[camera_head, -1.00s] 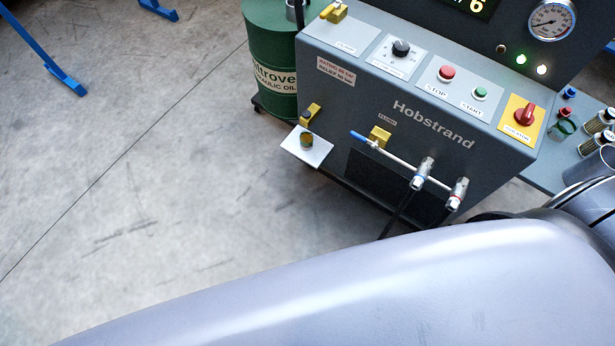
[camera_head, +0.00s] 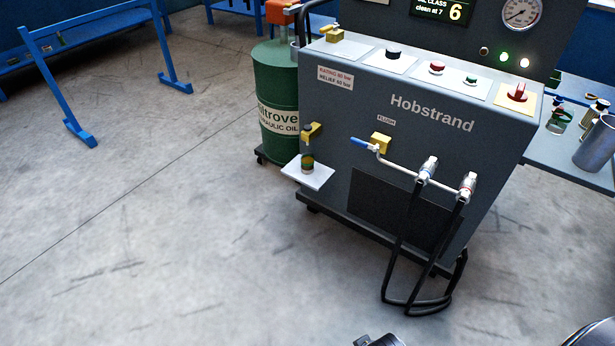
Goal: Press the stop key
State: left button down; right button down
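The stop key is a red round button (camera_head: 437,68) on the sloped top panel of the grey Hobstrand machine (camera_head: 340,110). It sits on a pale plate and nothing touches it. To its right is the green start button (camera_head: 471,80). Neither gripper can be made out. A small dark metallic part at the bottom edge and a rounded part at the bottom right corner are cut off by the frame. They look like parts of my own arms, well below and apart from the panel.
A black knob (camera_head: 393,52) and a red rotary switch (camera_head: 517,92) flank the buttons. Below, a blue-handled valve (camera_head: 364,142) and black hoses (camera_head: 400,255) stick out in front. A green oil drum (camera_head: 275,95) stands left. The floor in front is clear.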

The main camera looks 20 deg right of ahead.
aim_at(439, 67)
jog(key=z, duration=1.35)
